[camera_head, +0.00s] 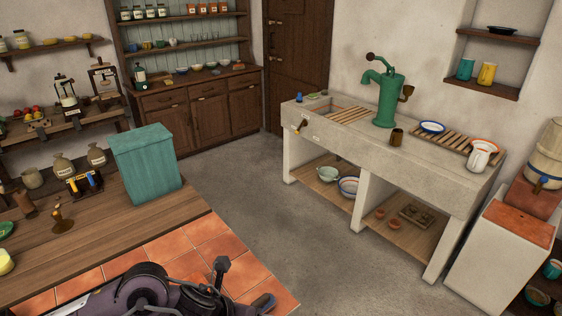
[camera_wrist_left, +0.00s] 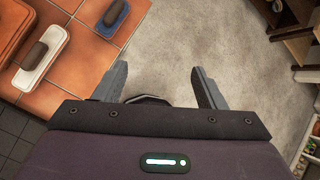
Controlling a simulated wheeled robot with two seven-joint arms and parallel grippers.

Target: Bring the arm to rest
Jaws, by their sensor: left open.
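My left gripper (camera_wrist_left: 162,82) is open in the left wrist view, with nothing between its two grey fingers. It hangs near the edge of an orange tiled surface (camera_wrist_left: 75,75), with grey floor visible beyond and below the fingers. My right gripper is not in view.
A blue brush (camera_wrist_left: 112,18) and a white brush with a brown grip (camera_wrist_left: 42,52) lie on the tiles. A teal box (camera_head: 145,165) stands on the wooden counter (camera_head: 100,235). The stone sink (camera_head: 400,165) with a green pump (camera_head: 385,100) is across open floor (camera_head: 260,190).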

